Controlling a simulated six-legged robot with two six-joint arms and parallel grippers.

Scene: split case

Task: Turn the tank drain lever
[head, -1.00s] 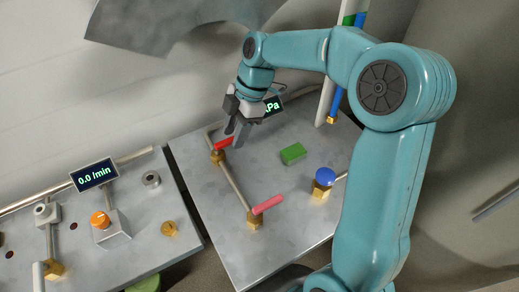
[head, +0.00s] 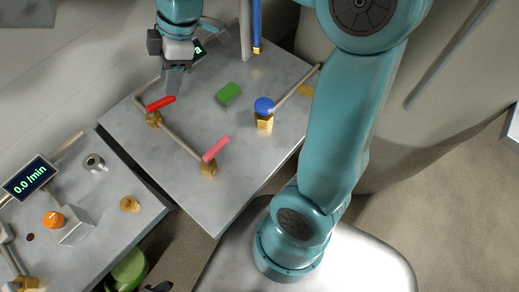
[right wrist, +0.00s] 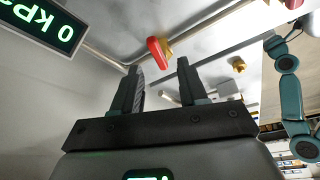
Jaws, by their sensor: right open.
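A red lever handle (head: 160,103) sits on a brass valve (head: 154,119) at the left edge of the grey panel. A pink lever handle (head: 215,149) sits on another brass valve (head: 208,168) on the same pipe, nearer to me. I cannot tell by a label which one is the tank drain lever. My right gripper (head: 173,90) is open and empty, close behind the red lever. In the right wrist view the red lever (right wrist: 158,52) shows beyond the open fingertips (right wrist: 158,68), and no contact is clear. My left gripper does not show.
A blue knob (head: 263,105), a green block (head: 228,94) and a gauge display (right wrist: 43,25) reading 0 kPa are on the panel. A second panel at lower left carries an orange knob (head: 53,220) and a 0.0 l/min display (head: 30,178). A gap separates the panels.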

